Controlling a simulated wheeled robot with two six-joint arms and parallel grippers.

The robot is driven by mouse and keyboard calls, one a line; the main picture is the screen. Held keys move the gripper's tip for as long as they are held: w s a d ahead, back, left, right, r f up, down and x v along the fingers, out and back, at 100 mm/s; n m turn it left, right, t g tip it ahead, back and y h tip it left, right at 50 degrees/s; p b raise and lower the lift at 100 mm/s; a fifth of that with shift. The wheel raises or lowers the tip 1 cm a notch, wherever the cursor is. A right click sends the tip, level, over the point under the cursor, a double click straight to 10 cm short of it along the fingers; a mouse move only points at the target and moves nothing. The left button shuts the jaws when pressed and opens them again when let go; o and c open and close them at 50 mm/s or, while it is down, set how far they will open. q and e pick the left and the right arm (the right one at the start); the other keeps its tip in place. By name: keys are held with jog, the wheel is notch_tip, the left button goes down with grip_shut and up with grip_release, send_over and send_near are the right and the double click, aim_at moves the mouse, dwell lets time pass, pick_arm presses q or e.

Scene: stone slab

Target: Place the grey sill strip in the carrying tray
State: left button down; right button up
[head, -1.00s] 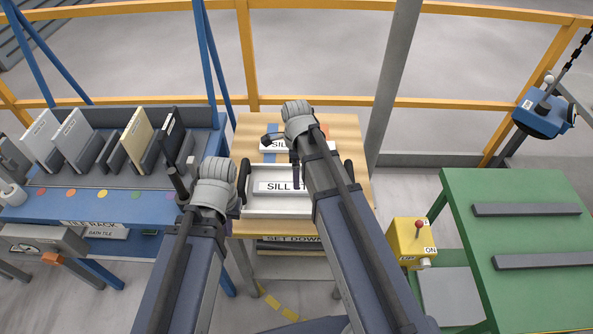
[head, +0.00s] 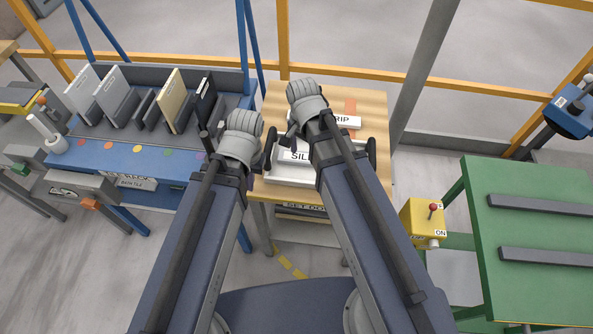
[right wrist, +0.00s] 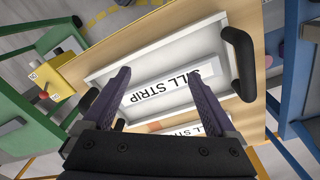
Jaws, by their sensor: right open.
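The carrying tray (head: 274,177), white with dark end handles, stands on the wooden table; it fills the middle of the right wrist view (right wrist: 98,80). A pale plate reading SILL STRIP (right wrist: 142,91) lies inside it. A second pale plate with that lettering (right wrist: 179,133) lies on the wood just outside the tray; the head view shows it partly covered (head: 345,122). I cannot tell which plate is the loose strip. My right gripper (head: 292,135) is open and empty over the tray, fingers apart (right wrist: 158,88). My left gripper (head: 204,136) is left of the tray, its jaws unclear.
A blue rack (head: 130,165) with several upright tiles stands left of the table. A yellow control box (head: 421,222) and a green table (head: 530,220) with dark bars are on the right. A yellow railing (head: 430,85) runs behind.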

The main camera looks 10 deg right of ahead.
jog(key=s+a+n, duration=0.4)
jog(key=s+n, duration=0.3)
jog(key=n, duration=0.6)
jog(key=shift+s+a+h, duration=0.2)
jog(key=shift+s+h, duration=0.1)
jog(key=shift+s, duration=0.05)
